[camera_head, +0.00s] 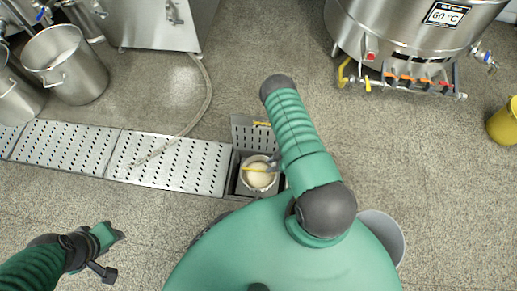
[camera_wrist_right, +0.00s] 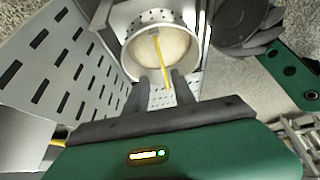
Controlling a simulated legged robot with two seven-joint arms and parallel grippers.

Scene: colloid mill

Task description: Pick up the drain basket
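The drain basket (camera_head: 257,179) is a round, light-coloured perforated cup with pale contents and a yellow handle. It sits in the square drain pit, and it also shows in the right wrist view (camera_wrist_right: 137,68). My right gripper (camera_head: 274,162) is at the basket's upper right edge. In the right wrist view its two dark fingers (camera_wrist_right: 161,80) are spread at the near rim, with the yellow handle's end between them and a gap showing. My left gripper (camera_head: 105,255) is low at the left over bare floor; its finger opening is unclear.
Perforated drain covers (camera_head: 170,162) run left from the pit, with a hose (camera_head: 207,95) across them. A raised cover (camera_head: 248,131) stands behind the pit. Metal pots (camera_head: 68,62) stand upper left, a steel tank (camera_head: 400,35) upper right, a yellow container (camera_head: 504,122) far right.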

